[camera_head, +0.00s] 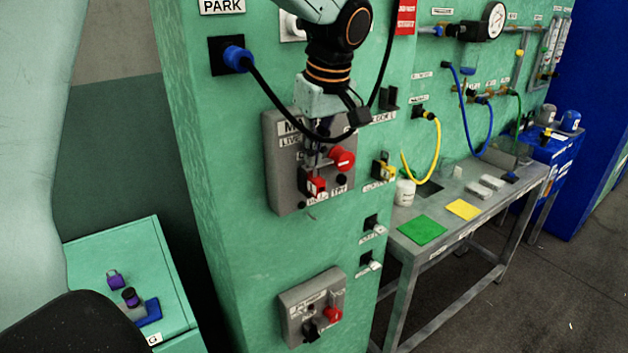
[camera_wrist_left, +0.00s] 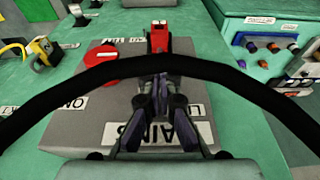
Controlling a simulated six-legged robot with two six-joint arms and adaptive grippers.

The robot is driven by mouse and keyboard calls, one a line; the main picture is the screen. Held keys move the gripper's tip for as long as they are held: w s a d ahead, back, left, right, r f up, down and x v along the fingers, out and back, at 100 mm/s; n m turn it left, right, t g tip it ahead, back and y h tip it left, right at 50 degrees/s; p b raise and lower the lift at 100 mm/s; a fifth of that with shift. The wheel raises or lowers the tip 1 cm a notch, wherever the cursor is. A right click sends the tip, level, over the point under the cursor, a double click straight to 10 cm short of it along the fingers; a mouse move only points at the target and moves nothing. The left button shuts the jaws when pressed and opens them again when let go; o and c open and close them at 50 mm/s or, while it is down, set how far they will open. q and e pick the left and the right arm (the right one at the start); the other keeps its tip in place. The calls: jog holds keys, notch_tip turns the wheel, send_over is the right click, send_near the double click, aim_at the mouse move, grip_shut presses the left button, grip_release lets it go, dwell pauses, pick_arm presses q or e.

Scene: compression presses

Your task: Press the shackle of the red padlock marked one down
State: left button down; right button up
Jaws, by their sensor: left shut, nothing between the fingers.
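The red padlock (camera_head: 312,184) hangs low on the grey switch box (camera_head: 285,180) on the green cabinet. Its body also shows in the left wrist view (camera_wrist_left: 159,40), straight beyond my fingertips. My left gripper (camera_head: 316,158) is just above the padlock in the head view, fingers pointing down at it. In the left wrist view the gripper (camera_wrist_left: 160,88) is shut and holds nothing. The fingers cover the shackle, so I cannot tell whether they touch it or how far down it sits. My right gripper is not in view.
A red rotary knob (camera_head: 342,159) sits just right of the gripper. A black cable (camera_head: 282,108) loops from the blue plug (camera_head: 236,58) across the front of the box. A yellow padlock-like part (camera_head: 384,170) is to the right.

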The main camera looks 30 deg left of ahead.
pick_arm(q)
jog(key=shift+d+r+p, duration=0.2)
jog(key=shift+r+p, duration=0.45)
jog(key=shift+s+d+r+p, duration=0.2)
jog(key=shift+d+r+p, duration=0.15)
jog(key=shift+r+p, duration=0.4)
jog(key=shift+s+d+r+p, duration=0.2)
jog(key=shift+d+r+p, duration=0.15)
jog(key=shift+r+p, duration=0.3)
jog(key=w+a+r+v, duration=0.1)
jog(key=a+v, duration=0.1)
jog(key=v, duration=0.8)
send_over(320, 181)
jog(key=s+d, duration=0.1)
jog(key=d, duration=0.2)
jog(key=shift+a+r, duration=0.15)
jog(key=shift+r, duration=0.3)
